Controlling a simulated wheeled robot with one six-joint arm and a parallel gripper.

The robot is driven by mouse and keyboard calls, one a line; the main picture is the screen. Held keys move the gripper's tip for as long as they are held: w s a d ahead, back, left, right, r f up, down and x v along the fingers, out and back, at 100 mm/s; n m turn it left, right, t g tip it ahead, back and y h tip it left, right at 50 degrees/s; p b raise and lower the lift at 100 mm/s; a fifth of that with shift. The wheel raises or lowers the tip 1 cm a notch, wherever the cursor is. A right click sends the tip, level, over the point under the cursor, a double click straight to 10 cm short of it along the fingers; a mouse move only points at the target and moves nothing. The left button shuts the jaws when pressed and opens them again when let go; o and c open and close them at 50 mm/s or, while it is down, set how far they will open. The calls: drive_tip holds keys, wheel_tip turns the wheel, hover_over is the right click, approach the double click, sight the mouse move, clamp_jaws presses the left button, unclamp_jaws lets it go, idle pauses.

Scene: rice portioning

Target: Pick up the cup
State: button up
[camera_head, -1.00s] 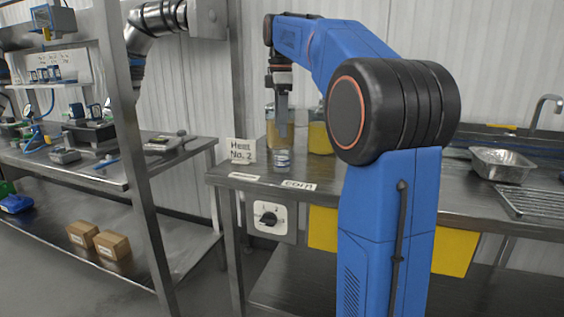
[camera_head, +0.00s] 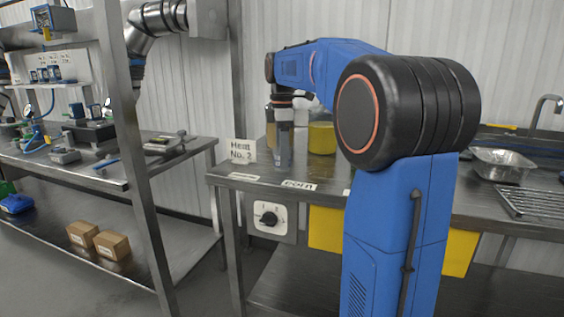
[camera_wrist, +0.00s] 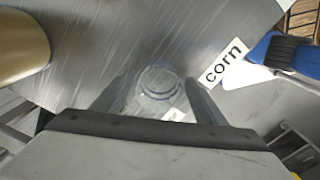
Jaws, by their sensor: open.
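The cup (camera_wrist: 158,82) is clear and round, standing on the steel table in the wrist view, between the two fingers of my gripper (camera_wrist: 155,95). The fingers are spread on either side of it; I cannot tell whether they touch it. In the head view my gripper (camera_head: 284,148) points straight down close to the tabletop, and the cup is mostly hidden there behind the fingers.
The steel table (camera_head: 330,178) carries a "corn" label (camera_wrist: 222,62) and a "Heat No. 2" sign (camera_head: 241,151). A yellow-tan container (camera_head: 321,138) stands just behind my gripper. A metal pan (camera_head: 500,160) and rack (camera_head: 535,200) are at the right.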

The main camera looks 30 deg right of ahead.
drive_tip(key=shift+c, duration=0.6)
drive_tip(key=c, duration=1)
